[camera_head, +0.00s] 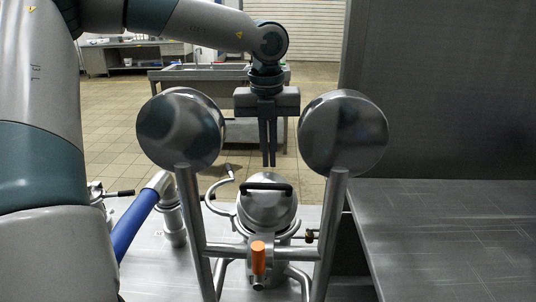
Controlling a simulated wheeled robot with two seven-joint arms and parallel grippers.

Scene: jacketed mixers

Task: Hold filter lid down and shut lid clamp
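The filter lid (268,212) is a round steel cover with a black bar handle (266,188). It sits on the filter housing at the lower middle. A curved metal arm (212,205) stands at its left and may be part of the lid clamp. An orange-handled lever (258,258) is at the front, below the lid; I cannot tell whether it belongs to the clamp. My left gripper (267,164) points straight down, above the lid in the picture and apart from it. Its two fingers are close together with nothing between them. My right gripper is out of view.
Two polished round discs (181,130) (343,133) on metal posts stand left and right of the lid, in front. A blue pipe (137,222) lies left. A grey metal panel (440,90) and flat surface (455,235) fill the right side.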

